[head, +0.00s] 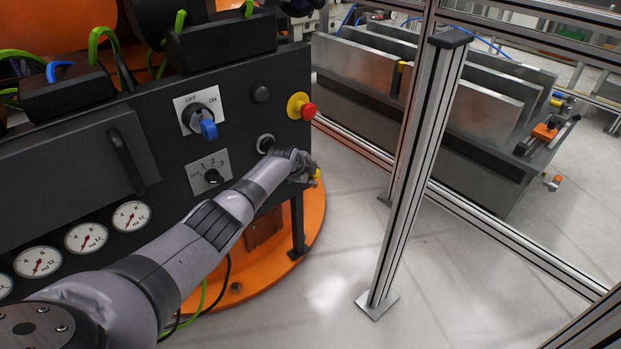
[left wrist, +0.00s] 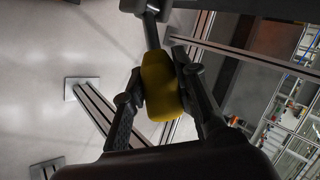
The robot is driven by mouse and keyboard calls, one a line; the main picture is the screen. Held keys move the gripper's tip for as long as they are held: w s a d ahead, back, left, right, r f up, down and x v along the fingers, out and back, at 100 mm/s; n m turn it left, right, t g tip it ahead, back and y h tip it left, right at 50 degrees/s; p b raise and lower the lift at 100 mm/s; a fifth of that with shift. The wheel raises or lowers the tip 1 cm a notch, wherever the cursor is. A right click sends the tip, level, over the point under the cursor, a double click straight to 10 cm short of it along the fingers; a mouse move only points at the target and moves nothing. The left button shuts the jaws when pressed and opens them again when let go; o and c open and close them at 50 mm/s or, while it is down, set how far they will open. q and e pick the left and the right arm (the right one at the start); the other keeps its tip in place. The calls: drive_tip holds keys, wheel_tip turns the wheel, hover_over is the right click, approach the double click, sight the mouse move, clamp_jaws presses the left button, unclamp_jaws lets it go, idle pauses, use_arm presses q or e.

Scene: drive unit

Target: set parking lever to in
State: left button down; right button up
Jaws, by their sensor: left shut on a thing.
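The parking lever has a dark rod and a yellow grip (left wrist: 160,86). In the left wrist view the grip sits between the two fingers of my left gripper (left wrist: 158,92), which are shut on it. In the head view my left gripper (head: 306,170) is at the right end of the black drive unit panel (head: 148,135), below the red emergency button. Only a little of the yellow grip (head: 317,174) shows there; my gripper and wrist hide most of the lever. I cannot tell the lever's setting. My right gripper is not in view.
The panel carries a blue-handled OFF/ON switch (head: 206,125), a numbered rotary selector (head: 212,176), a red emergency button (head: 306,111) and several gauges (head: 131,215). An aluminium fence post (head: 415,170) stands to the right. Clear grey floor (head: 440,280) lies around it.

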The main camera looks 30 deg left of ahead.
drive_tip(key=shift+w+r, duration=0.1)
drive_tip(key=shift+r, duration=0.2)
use_arm(q)
drive_tip(key=c, duration=1.3)
unclamp_jaws()
drive_tip(key=shift+a, duration=0.1)
drive_tip(key=shift+r, duration=0.15)
drive_tip(key=shift+s+r, duration=0.35)
drive_tip(key=v, duration=1.1)
drive_tip(key=shift+w, duration=0.1)
